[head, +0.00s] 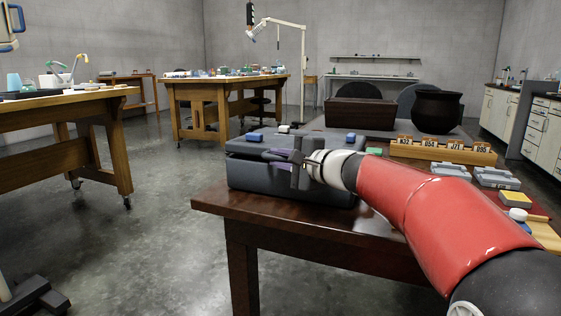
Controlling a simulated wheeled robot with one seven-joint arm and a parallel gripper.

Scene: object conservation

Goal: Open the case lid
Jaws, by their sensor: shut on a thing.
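The dark grey case (275,180) stands on the near left end of the dark wooden table. Its lid (245,146) lies over the body, and a dark seam shows between them. I cannot tell whether the lid is slightly raised. My gripper (272,156) reaches from the right to the front of the case at lid height. Its fingers are shut on the lid's front edge, as far as I can tell; the wrist hides the right part of the case and the exact contact. A small purple patch shows beside the fingers.
Small blue blocks (254,137) lie at the case's top. Behind are a brown box (360,114), a dark pot (437,108) and a wooden rack with labelled cards (440,153). Grey trays (497,177) lie to the right. Open floor lies left of the table (300,226).

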